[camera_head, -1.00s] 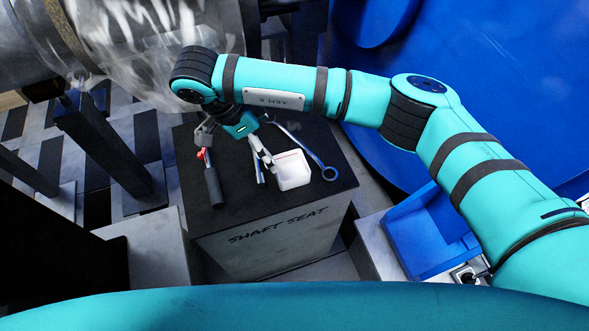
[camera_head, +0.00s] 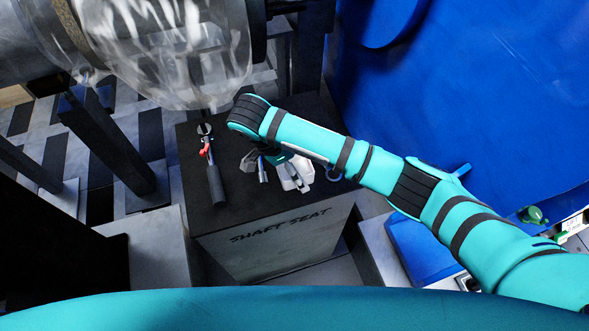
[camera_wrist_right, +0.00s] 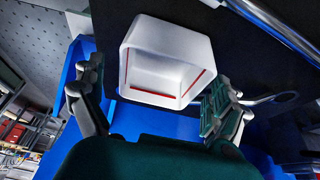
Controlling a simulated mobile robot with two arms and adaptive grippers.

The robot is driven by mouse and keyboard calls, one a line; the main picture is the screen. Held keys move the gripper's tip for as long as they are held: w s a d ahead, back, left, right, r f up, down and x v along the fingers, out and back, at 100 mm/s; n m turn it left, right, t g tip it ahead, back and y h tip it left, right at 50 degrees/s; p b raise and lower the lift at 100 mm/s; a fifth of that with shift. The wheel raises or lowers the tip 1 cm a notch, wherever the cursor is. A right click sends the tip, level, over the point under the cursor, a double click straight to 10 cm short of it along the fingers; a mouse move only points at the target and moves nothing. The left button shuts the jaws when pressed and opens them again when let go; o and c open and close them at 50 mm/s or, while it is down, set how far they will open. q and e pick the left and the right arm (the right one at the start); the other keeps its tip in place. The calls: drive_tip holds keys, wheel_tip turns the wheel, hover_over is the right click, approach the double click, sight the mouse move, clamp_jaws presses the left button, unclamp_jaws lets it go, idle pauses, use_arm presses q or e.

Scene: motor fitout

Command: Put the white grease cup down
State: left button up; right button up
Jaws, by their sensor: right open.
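The white grease cup (camera_head: 306,170) is a small square cup on the black top of the shaft seat block (camera_head: 232,212), near its right side. My right gripper (camera_head: 275,172) is over the cup and partly covers it. In the right wrist view the cup (camera_wrist_right: 168,55) shows a red line inside and lies between my spread fingers (camera_wrist_right: 155,88). Gaps show between the cup and both fingers. Whether its base is flat on the top is hidden. My left gripper is not in view.
A dark-handled tool with a red part (camera_head: 212,172) lies left of the gripper. A spanner's ring end (camera_head: 334,174) shows right of the cup, under my arm. A blue bin (camera_head: 420,250) stands lower right.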

drive_tip(key=shift+r, duration=0.1)
drive_tip(key=c, duration=1.3)
